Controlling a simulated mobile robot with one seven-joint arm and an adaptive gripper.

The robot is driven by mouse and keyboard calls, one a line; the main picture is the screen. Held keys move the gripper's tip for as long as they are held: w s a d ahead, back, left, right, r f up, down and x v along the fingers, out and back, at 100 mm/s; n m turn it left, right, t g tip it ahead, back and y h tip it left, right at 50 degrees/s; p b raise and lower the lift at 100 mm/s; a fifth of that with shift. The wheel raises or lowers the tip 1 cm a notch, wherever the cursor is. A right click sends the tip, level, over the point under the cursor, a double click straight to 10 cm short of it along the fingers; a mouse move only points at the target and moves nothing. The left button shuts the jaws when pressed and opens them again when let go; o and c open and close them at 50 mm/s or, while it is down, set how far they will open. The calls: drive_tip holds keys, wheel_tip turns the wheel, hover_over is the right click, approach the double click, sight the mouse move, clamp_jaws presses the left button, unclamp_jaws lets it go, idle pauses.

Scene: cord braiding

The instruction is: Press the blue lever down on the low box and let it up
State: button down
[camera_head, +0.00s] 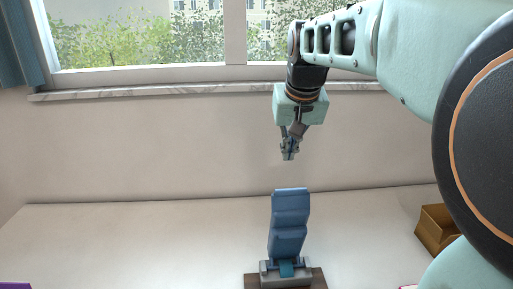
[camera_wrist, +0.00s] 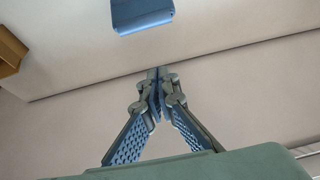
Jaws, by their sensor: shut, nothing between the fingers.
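The blue lever (camera_head: 289,225) stands raised from a grey hinge mount on the low brown box (camera_head: 254,283) at the bottom middle of the head view. It leans slightly and its top end is free. In the wrist view the end of the blue lever (camera_wrist: 142,14) shows at the top edge; the box is out of that view. My gripper (camera_head: 288,156) hangs above the lever's top end in the head view, apart from it. In the wrist view my gripper (camera_wrist: 157,75) has its fingertips together with nothing between them.
An open brown wooden box (camera_head: 437,232) stands at the right; part of it also shows in the wrist view (camera_wrist: 10,52). A purple thing (camera_head: 14,285) lies at the lower left edge. The pale surface left of the lever is clear. A wall and window are behind.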

wheel_tip(320, 180, down, 8)
drive_tip(key=shift+s+f+p, duration=0.2)
drive_tip(key=shift+p, duration=0.2)
drive_tip(key=shift+d, duration=0.1)
